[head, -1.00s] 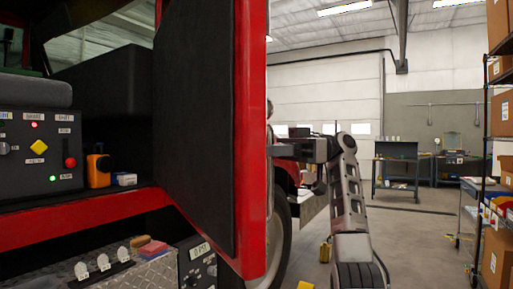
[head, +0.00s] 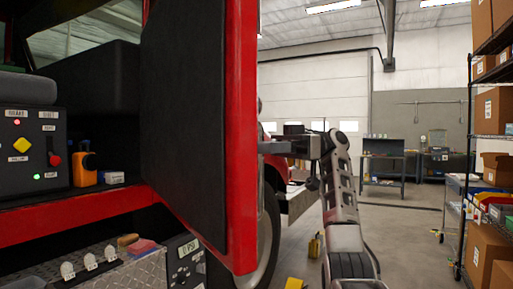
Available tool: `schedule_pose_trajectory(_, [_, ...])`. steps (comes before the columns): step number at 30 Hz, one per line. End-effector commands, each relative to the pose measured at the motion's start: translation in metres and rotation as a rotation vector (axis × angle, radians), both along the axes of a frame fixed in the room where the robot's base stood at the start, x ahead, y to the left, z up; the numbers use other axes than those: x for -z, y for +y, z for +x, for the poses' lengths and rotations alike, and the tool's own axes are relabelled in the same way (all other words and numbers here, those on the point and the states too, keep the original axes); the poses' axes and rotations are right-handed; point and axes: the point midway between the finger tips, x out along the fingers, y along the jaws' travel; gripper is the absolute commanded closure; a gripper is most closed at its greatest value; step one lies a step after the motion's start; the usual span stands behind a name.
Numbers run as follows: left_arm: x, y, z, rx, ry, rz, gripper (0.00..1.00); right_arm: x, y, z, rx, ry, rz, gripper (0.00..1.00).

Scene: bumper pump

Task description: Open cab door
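The cab door (head: 243,130) is red with a black inner panel (head: 184,110). It stands open in the middle of the head view, with the cab interior showing to its left. My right arm (head: 340,195) comes up from the bottom. Its wrist end (head: 300,146) reaches left to the outer side of the door's red edge. The fingertips are hidden behind the door, so I cannot see whether they touch or grip a handle. My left gripper is not in view.
A control panel (head: 28,155) with lit buttons and an orange device (head: 84,168) sit in the cab. A shelf of boxes (head: 492,130) stands at the right. A yellow wheel chock (head: 315,246) lies on the floor. The floor right of my arm is open.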

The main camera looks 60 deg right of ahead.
Motion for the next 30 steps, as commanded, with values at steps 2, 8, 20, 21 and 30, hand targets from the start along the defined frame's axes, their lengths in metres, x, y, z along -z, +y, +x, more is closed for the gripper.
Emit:
schedule_pose_trajectory(2, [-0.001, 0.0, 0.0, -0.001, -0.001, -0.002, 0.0, -0.001, -0.013, -0.008, 0.003, -0.001, 0.004, 0.61])
schedule_pose_trajectory(8, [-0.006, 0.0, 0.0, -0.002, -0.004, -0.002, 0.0, -0.001, -0.04, -0.024, 0.003, 0.009, -0.001, 0.61])
schedule_pose_trajectory(20, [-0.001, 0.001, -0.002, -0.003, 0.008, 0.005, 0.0, 0.0, -0.054, -0.032, 0.001, -0.001, 0.001, 0.61])
schedule_pose_trajectory(21, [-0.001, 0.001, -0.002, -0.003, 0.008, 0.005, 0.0, 0.0, -0.054, -0.032, 0.001, -0.001, 0.001, 0.61])
schedule_pose_trajectory(30, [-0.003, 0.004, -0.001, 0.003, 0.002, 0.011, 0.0, 0.0, -0.054, -0.032, 0.001, -0.001, 0.001, 1.0])
